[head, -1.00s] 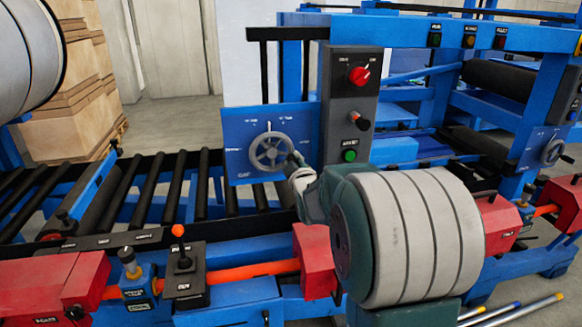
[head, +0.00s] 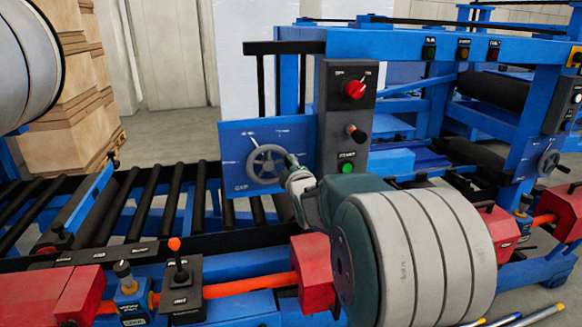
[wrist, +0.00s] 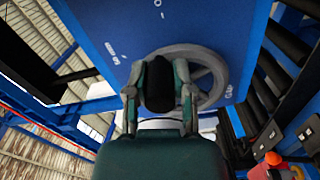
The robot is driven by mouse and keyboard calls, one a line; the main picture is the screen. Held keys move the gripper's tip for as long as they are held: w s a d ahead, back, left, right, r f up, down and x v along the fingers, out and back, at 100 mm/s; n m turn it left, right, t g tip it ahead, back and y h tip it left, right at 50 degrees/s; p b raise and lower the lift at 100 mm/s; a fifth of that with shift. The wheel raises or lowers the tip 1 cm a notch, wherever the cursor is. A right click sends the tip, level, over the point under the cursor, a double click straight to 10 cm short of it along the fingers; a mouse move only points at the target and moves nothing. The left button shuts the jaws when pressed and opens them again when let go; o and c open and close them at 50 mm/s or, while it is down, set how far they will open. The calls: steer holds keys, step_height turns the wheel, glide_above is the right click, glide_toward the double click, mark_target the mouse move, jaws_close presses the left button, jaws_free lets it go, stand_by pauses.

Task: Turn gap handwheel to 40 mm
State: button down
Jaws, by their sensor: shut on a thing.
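The gap handwheel (head: 266,165) is a grey spoked wheel on a blue panel (head: 232,140) with white scale marks and a GAP label. Its ring also shows behind my fingers in the wrist view (wrist: 215,70). My gripper (head: 292,162) is at the right side of the wheel's rim in the head view. In the wrist view my gripper (wrist: 160,75) is shut on the wheel's black handle (wrist: 158,88), one finger on each side. The scale figures are too small to read surely.
A grey control box (head: 345,125) with a red knob and green button stands right of the panel. Black rollers (head: 145,200) lie to the left. A lever box (head: 181,280) and red blocks (head: 312,270) line the front. Another handwheel (head: 549,161) is at far right.

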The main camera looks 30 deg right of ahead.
steer(key=shift+a, duration=0.1)
steer(key=shift+c, duration=2.3)
jaws_free()
steer(key=shift+w, duration=0.1)
steer(key=v, duration=1.2)
steer(key=shift+a, duration=0.15)
steer(key=s+a+f+m+g+y, duration=0.1)
steer(key=s+a+f+m+g, duration=0.1)
steer(key=s+a+m+g, duration=0.2)
steer(key=s+a+f+m+g+y, duration=0.2)
steer(key=s+a+f+m+g, duration=0.1)
steer(key=s+a, duration=0.4)
steer(key=s+a+f+m+g+y, duration=0.2)
steer(key=s+a+m+g, duration=0.2)
steer(key=s, duration=0.7)
steer(key=shift+a+f+m+g, duration=0.35)
steer(key=shift+a+m, duration=0.35)
steer(key=shift+a, duration=0.45)
